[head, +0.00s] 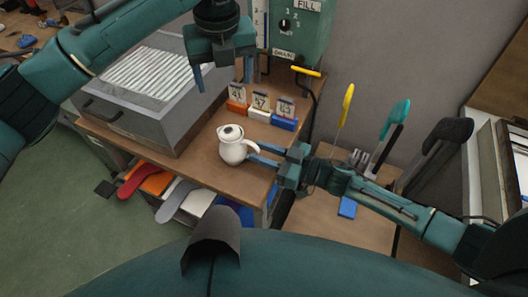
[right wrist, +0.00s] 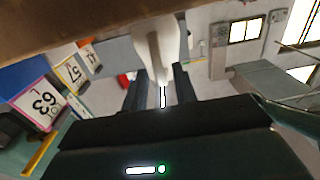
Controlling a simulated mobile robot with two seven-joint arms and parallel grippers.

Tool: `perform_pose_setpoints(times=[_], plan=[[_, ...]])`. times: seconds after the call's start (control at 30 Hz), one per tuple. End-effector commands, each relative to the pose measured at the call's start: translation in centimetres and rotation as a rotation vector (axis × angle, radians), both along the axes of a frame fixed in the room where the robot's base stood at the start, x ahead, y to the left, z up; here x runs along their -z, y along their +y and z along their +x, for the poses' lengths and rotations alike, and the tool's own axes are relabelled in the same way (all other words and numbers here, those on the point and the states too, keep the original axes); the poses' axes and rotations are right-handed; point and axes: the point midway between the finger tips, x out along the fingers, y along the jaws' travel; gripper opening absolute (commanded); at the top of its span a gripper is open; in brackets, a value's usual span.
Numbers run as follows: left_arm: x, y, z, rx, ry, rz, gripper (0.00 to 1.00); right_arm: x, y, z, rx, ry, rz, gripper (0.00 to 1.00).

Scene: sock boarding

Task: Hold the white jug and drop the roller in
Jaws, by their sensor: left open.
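The white jug (head: 233,150) stands upright on the brown table, its dark round top facing up and its handle toward the right. My right gripper (head: 258,154) comes in low from the right at the handle. In the right wrist view the white jug (right wrist: 157,38) is just beyond my right gripper (right wrist: 160,85); its fingers are apart, with a thin pale strip, seemingly the handle, between them and gaps beside it. My left gripper (head: 223,80) is open and empty above the table, behind the jug. I cannot make out a roller.
Numbered cards on orange, white and blue blocks (head: 260,114) stand behind the jug. A grey ribbed box (head: 150,85) is at left, a green FILL/DRAIN unit (head: 300,35) at the back. Coloured sock-shaped pieces (head: 155,184) stick out below the table's front edge.

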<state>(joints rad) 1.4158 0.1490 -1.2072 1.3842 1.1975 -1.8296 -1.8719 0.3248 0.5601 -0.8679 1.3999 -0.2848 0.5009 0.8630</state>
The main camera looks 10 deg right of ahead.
Motion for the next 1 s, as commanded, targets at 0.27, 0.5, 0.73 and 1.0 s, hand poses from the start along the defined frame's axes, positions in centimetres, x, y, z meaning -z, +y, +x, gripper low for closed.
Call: perform_pose_setpoints(times=[0.27, 0.5, 0.73, 1.0], plan=[[0.0, 0.0, 0.0, 0.000, 0.000, 0.000, 0.71, 0.0, 0.0, 0.0, 0.000, 0.000, 0.000, 0.37], [0.0, 0.0, 0.0, 0.000, 0.000, 0.000, 0.71, 0.1, -1.6, -1.0, 0.002, 0.002, -0.002, 0.37], [0.0, 0.0, 0.0, 0.000, 0.000, 0.000, 0.71, 0.2, -5.7, -3.7, 0.001, 0.004, -0.003, 0.37], [0.0, 0.0, 0.0, 0.000, 0.000, 0.000, 0.71, 0.1, -9.4, -6.0, 0.000, 0.003, -0.001, 0.37]])
